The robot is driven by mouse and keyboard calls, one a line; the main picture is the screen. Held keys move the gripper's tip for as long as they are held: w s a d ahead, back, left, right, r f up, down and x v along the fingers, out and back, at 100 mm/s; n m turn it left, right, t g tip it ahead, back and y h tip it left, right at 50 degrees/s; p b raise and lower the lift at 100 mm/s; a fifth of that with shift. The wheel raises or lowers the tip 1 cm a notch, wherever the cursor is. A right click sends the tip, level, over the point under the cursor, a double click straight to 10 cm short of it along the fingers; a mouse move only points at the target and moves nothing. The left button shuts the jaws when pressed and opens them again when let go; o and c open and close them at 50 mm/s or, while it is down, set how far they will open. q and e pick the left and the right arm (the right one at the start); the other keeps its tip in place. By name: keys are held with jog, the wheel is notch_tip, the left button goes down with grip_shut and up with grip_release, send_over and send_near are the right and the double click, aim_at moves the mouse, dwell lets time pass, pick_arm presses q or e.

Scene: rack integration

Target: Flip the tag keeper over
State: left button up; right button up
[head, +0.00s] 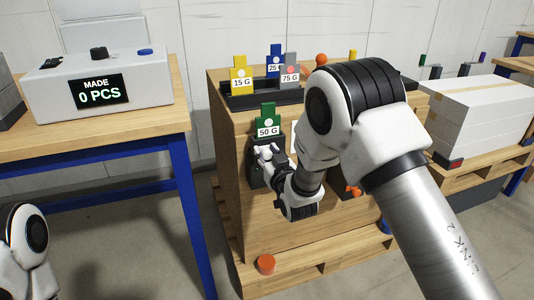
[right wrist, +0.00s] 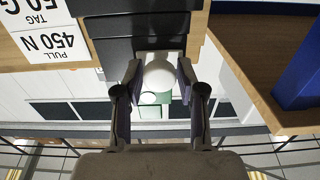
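A black tag holder (head: 258,172) is fixed to the front of the wooden crate, with a green 50 G tag (head: 267,123) standing up from its top. My right gripper (head: 264,152) is at the front of this holder, below the tag, and partly covers it. In the right wrist view a white round knob (right wrist: 159,72) lies between the two fingertips of my gripper (right wrist: 160,76). I see no clear grip on it. The green tag (right wrist: 152,108) is just behind the knob. Which part is the tag keeper is not clear. My left gripper is not in view.
A black tray (head: 262,100) on the crate top holds yellow, blue and grey tags. My right arm hides the crate's right part. An orange cap (head: 266,264) is on the pallet. A counter box (head: 98,88) reading 0 PCS stands on the left table.

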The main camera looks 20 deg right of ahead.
aim_at(277, 144)
grip_shut()
jog(key=d, duration=0.3)
jog(key=shift+d+r, duration=0.1)
jog(key=shift+d, duration=0.2)
jog(key=shift+o, duration=1.6)
grip_release()
jog(key=shift+d, duration=0.1)
jog(key=o, duration=0.3)
jog(key=shift+d, duration=0.15)
